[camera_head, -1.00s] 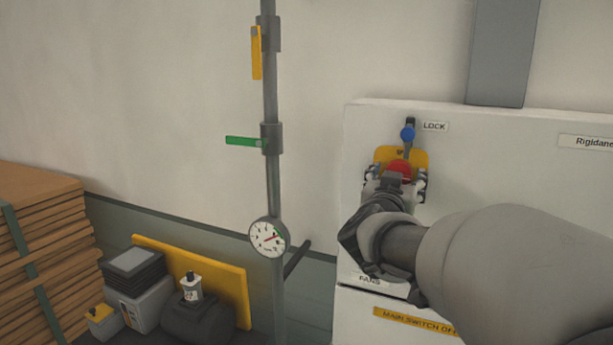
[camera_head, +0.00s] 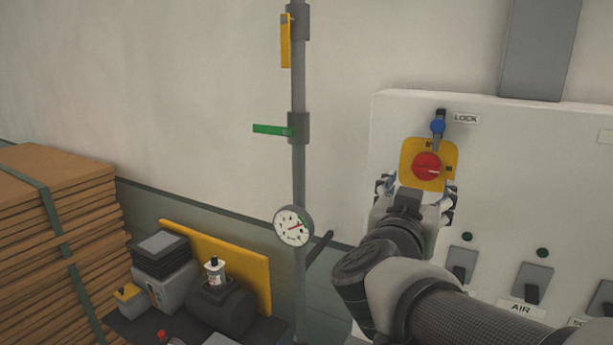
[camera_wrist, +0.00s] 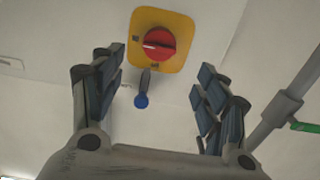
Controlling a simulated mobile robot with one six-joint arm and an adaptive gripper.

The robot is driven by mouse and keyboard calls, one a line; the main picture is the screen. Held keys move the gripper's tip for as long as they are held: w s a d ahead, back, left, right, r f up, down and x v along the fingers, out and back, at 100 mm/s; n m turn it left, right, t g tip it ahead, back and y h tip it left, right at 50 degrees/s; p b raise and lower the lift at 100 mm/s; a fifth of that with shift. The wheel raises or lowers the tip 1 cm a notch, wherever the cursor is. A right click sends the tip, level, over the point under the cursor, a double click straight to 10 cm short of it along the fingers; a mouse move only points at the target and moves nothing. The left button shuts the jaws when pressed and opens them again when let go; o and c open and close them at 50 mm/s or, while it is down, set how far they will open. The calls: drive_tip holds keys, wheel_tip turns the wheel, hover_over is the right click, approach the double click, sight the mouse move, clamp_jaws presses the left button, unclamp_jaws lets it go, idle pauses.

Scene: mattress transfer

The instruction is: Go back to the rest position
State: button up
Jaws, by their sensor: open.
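My gripper (camera_head: 417,190) is open and empty in front of the white panel, just below the red rotary switch (camera_head: 426,167) on its yellow plate. In the wrist view, my gripper (camera_wrist: 160,95) has its fingers wide apart. The red switch (camera_wrist: 159,43) and its yellow plate show beyond the fingertips, clear of them. A blue-knobbed lock lever (camera_head: 438,127) sits at the top edge of the yellow plate, beside a LOCK label. The lever (camera_wrist: 142,98) also shows between the fingers in the wrist view.
A vertical pipe (camera_head: 299,180) with a green handle (camera_head: 270,129), a yellow handle (camera_head: 286,40) and a gauge (camera_head: 293,227) stands left of the panel. Smaller switches (camera_head: 533,282) lie right of my arm.

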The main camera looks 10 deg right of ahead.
drive_tip(key=shift+s+a, duration=0.3)
drive_tip(key=shift+s, duration=0.15)
drive_tip(key=s+a+f+n+g+y+b, duration=0.1)
drive_tip(key=s+a+f+n+y+b, duration=0.15)
drive_tip(key=a+f+y, duration=0.35)
drive_tip(key=s+a+f+n+g+y+b, duration=0.1)
drive_tip(key=s+a+f+n+y+b, duration=0.2)
drive_tip(key=f, duration=0.4)
drive_tip(key=s+a+f+n+g+y+b, duration=0.1)
drive_tip(key=a+f+n+y+b, duration=0.15)
drive_tip(key=a+f+b, duration=0.35)
drive_tip(key=s+d+f+g+b, duration=0.1)
drive_tip(key=s+d+f+g, duration=0.1)
drive_tip(key=s+f, duration=0.6)
drive_tip(key=s+d+f+m+g+h+b, duration=0.1)
drive_tip(key=s+d+f+g+b, duration=0.1)
drive_tip(key=s+f+g, duration=0.3)
drive_tip(key=s+d+f, duration=0.1)
drive_tip(key=s+f, duration=0.3)
drive_tip(key=f, duration=0.1)
drive_tip(key=shift+d+f+b, duration=0.2)
drive_tip(key=shift+d+b, duration=0.1)
drive_tip(key=shift+h, duration=0.25)
drive_tip(key=shift+c, duration=0.5)
